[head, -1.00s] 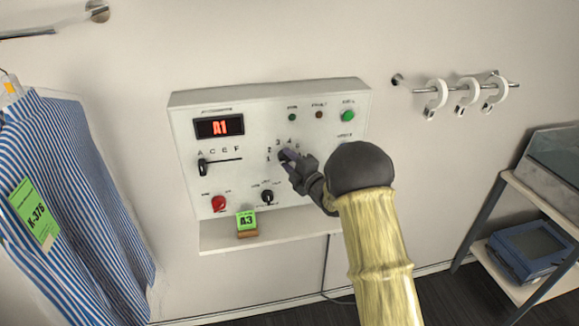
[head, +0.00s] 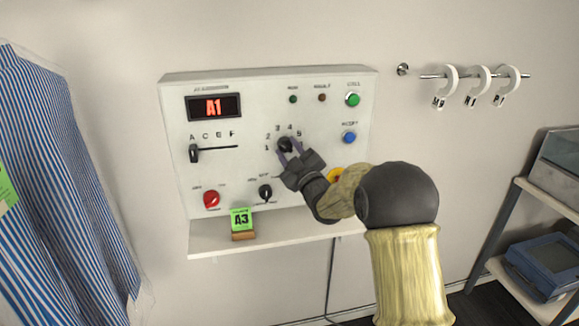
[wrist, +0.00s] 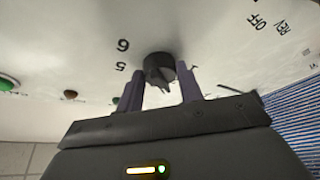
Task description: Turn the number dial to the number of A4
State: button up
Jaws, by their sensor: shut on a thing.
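The number dial (head: 285,145) is a black knob on the white panel (head: 300,215), with numbers printed in an arc around it. My gripper (head: 290,149) is shut on the dial, coming from the lower right. In the wrist view, the gripper's fingers (wrist: 161,88) stand on either side of the dial (wrist: 159,66), with 5 and 6 readable beside it. I cannot tell which number the dial points at. The display (head: 213,107) shows A1 in red. A green card (head: 241,219) on the ledge reads A3, not A4.
A letter slider (head: 194,153), red knob (head: 211,199) and small black switch (head: 265,193) lie left of and below the dial. A green button (head: 353,100), blue button (head: 350,137) and partly hidden yellow part (head: 335,175) are right. A striped shirt (head: 60,190) hangs left.

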jog(key=m+b, duration=0.1)
jog(key=b, duration=0.1)
jog(key=f+m+t+h+b, duration=0.1)
jog(key=m+b, duration=0.1)
jog(key=shift+a+f+m, duration=0.1)
jog(key=shift+m, duration=0.2)
jog(key=m+t+h+b, duration=0.1)
jog(key=m+b, duration=0.1)
jog(key=m, duration=0.1)
jog(key=m+t+h+b, duration=0.1)
jog(key=m+h+b, duration=0.1)
jog(key=m+b, duration=0.1)
jog(key=shift+s+a+m, duration=0.1)
jog(key=shift+a+m, duration=0.05)
jog(key=shift+m, duration=0.15)
jog(key=m+h+b, duration=0.1)
jog(key=m, duration=0.1)
jog(key=m+h+b, duration=0.2)
jog(key=m, duration=0.1)
jog(key=shift+a+r+t, duration=0.2)
jog(key=shift+t, duration=0.2)
jog(key=shift+r+m+h+b, duration=0.2)
jog(key=shift+m+h+b, duration=0.9)
jog(key=shift+m, duration=1.4)
jog(key=shift+h, duration=0.3)
jog(key=o, duration=1)
jog(key=shift+r, duration=0.1)
jog(key=shift+s, duration=0.1)
